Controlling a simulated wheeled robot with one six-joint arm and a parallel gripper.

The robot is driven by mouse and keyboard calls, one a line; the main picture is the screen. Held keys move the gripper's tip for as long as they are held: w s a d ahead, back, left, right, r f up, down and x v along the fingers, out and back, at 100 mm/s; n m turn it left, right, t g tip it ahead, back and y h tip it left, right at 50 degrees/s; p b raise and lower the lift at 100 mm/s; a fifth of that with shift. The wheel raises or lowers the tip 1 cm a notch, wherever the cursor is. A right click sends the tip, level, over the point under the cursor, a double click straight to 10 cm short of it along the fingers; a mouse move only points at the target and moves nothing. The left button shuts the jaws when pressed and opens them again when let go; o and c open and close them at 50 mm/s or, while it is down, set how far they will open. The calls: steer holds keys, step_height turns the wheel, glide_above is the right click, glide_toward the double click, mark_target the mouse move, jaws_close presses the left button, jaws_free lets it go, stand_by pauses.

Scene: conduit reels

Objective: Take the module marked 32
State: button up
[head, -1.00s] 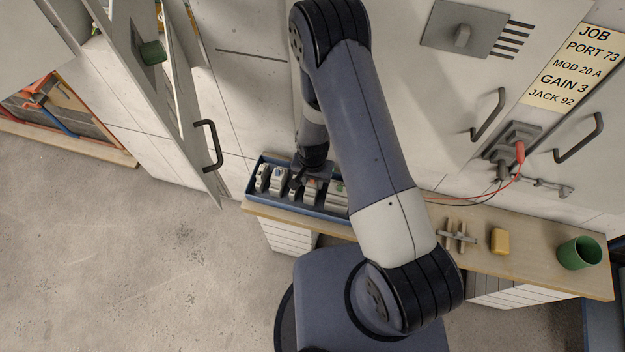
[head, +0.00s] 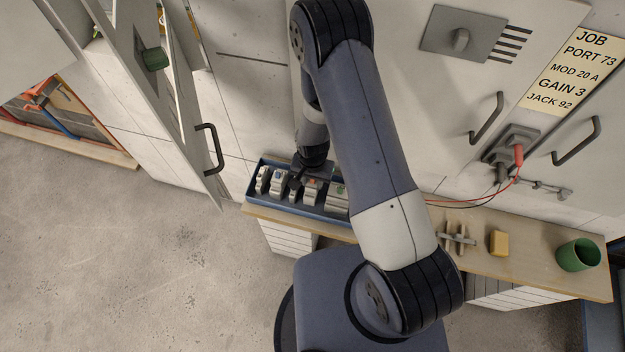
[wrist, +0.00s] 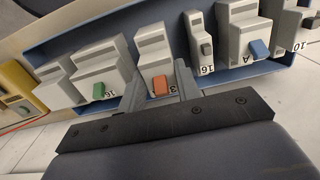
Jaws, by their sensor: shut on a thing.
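A grey module with an orange tab (wrist: 155,48) stands in the blue tray (wrist: 105,24) in the wrist view. Its upside-down label shows a 3; the rest is hidden by a finger. My gripper (wrist: 159,88) has one finger on each side of this module and is shut on it. In the head view my gripper (head: 298,180) is down at the tray (head: 318,211), partly hidden by my arm. Beside it stand a module marked 16 with a dark tab (wrist: 199,42), a module marked A with a blue tab (wrist: 241,30), and a module marked 16 with a green tab (wrist: 100,68).
The tray sits on a wooden shelf (head: 478,263) with a grey cross-shaped piece (head: 459,238), a yellow block (head: 499,243) and a green cup (head: 578,254). An open cabinet door (head: 178,110) stands left of the tray. Red and black leads run at a socket (head: 512,146).

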steer(key=shift+r+p, duration=1.2)
steer(key=shift+r, duration=1.65)
